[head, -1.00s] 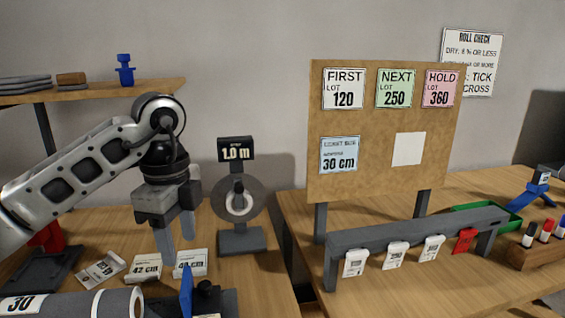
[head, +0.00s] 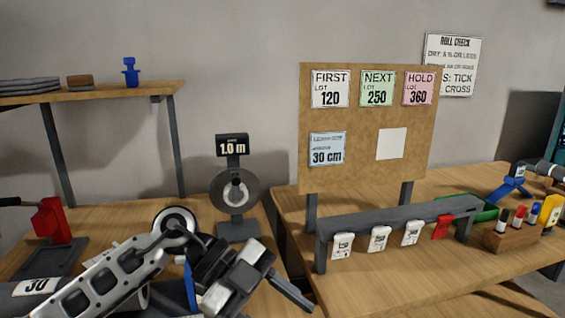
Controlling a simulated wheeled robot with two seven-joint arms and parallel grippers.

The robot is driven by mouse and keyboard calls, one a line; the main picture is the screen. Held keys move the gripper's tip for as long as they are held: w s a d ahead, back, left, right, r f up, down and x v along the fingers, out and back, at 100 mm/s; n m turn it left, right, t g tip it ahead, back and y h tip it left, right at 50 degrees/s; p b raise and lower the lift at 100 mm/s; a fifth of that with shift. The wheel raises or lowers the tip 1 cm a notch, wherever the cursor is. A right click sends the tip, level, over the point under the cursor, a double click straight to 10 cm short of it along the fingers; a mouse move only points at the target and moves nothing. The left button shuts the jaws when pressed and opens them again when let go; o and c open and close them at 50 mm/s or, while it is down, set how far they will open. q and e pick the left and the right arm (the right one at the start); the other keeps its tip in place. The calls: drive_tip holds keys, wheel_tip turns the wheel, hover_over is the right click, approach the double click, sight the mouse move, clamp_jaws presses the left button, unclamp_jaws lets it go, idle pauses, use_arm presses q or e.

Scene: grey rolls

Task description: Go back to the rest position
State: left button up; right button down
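My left arm comes in from the lower left in the head view. My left gripper (head: 292,293) is low over the front of the left table, tilted and pointing down to the right. One finger shows clearly and the other is not clear, so I cannot tell how far apart they are. I see nothing held in it. My arm hides most of the cards on the table and part of the grey roll (head: 35,287) marked 30. My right gripper is not in view.
A length gauge (head: 236,190) reading 1.0 m stands behind my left gripper. The right table holds a tag rack (head: 395,219), a notice board (head: 365,150) and a marker block (head: 510,237). A gap separates the tables.

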use_arm(q)
drive_tip(key=s+d+r+h, duration=0.2)
drive_tip(key=d+r+h, duration=0.15)
drive_tip(key=h, duration=0.45)
drive_tip(key=w+a+f+n+t, duration=0.2)
drive_tip(key=a+n+t, duration=0.1)
drive_tip(key=n+t, duration=0.5)
drive_tip(key=w+a+f+n+t, duration=0.25)
drive_tip(key=n+t, duration=0.45)
drive_tip(key=t, duration=0.4)
drive_tip(key=s+a+f+n+t+y, duration=0.1)
drive_tip(key=a+f+n+y, duration=0.3)
drive_tip(key=f+y, duration=0.35)
drive_tip(key=s+a+f+n+y, duration=0.2)
drive_tip(key=a+f+n+y, duration=0.35)
drive_tip(key=f, duration=0.25)
drive_tip(key=s+a+f+g+y, duration=0.3)
drive_tip(key=s+f+g, duration=0.2)
drive_tip(key=s+f, duration=0.5)
drive_tip(key=shift+a+f, duration=0.2)
drive_tip(key=shift+f, duration=0.15)
drive_tip(key=shift+w, duration=0.1)
